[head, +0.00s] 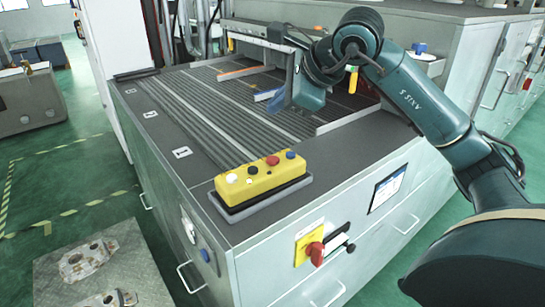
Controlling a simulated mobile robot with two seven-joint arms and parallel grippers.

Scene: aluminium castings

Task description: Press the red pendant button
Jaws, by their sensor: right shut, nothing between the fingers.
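The yellow pendant (262,182) lies in a dark grey tray (268,203) on the near corner of the grey machine top. On its upper face are a white button (231,178), a black button (252,170), the red button (272,160) and a blue button (290,154). The red button stands uncovered and in plain sight. My right gripper (276,104) is beyond the pendant, above the ribbed bed and apart from the button. It is shut and empty, partly hidden by my dark green wrist. My left gripper is out of view.
A ribbed bed (205,108) with rails fills the machine top behind the pendant. A red rotary switch (315,252) on a yellow plate sits on the front panel, left of a small screen (388,188). Metal castings (85,262) lie on a grey surface at lower left.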

